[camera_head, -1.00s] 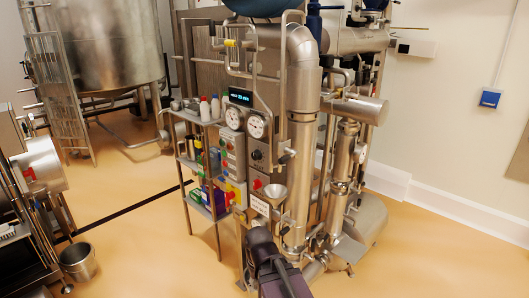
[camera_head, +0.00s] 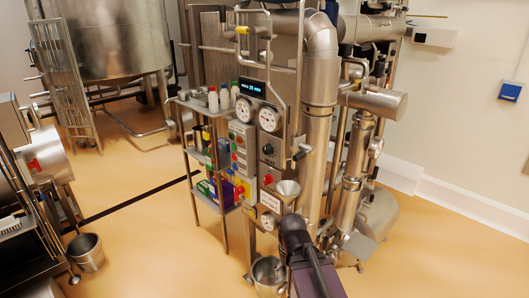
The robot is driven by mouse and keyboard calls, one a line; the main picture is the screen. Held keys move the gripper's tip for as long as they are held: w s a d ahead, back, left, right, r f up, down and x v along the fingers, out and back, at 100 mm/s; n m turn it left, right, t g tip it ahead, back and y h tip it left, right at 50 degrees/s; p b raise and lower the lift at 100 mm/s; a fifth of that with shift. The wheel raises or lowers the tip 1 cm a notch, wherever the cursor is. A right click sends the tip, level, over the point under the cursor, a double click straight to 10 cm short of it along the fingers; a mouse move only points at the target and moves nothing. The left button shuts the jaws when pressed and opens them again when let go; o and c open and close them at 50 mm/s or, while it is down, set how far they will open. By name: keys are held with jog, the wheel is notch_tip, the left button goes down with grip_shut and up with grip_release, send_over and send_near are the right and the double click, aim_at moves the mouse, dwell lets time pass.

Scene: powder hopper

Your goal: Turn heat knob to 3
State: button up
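A small black knob (camera_head: 268,149), which looks like the heat knob, sits on the grey control panel (camera_head: 263,164) of the steel machine. It is below the right round gauge (camera_head: 269,118) and above a red button. Its pointer and scale marks are too small to read. My dark purple and black arm rises from the bottom edge, in front of the machine's lower part and well below the knob. I cannot make out my gripper's fingers. Nothing of mine touches the knob.
A lit display (camera_head: 253,88) is above the gauges. Pipes and a small funnel (camera_head: 287,188) stand close around the panel. A shelf rack (camera_head: 222,213) with bottles is at the left. A steel bucket (camera_head: 268,272) is below. Open floor lies front left.

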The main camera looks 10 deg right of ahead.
jog(key=w+d+r+n+t+h, duration=0.15)
jog(key=w+n+h, duration=0.35)
jog(key=w, duration=0.6)
jog(key=n+t+h+b, duration=0.1)
jog(key=n+t+h, duration=0.8)
jog(key=n, duration=0.8)
send_near(265, 151)
jog(key=s+a+h, duration=0.1)
jog(key=a, duration=0.2)
jog(key=shift+s+a+f+g, duration=0.1)
jog(key=shift+s+a+g, duration=0.1)
jog(key=shift+g, duration=0.15)
jog(key=shift+w+d, duration=0.1)
jog(key=shift+d, duration=0.05)
jog(key=x, duration=1.3)
jog(key=shift+w+d, duration=0.1)
jog(key=shift+d, duration=0.15)
jog(key=c, duration=1.2)
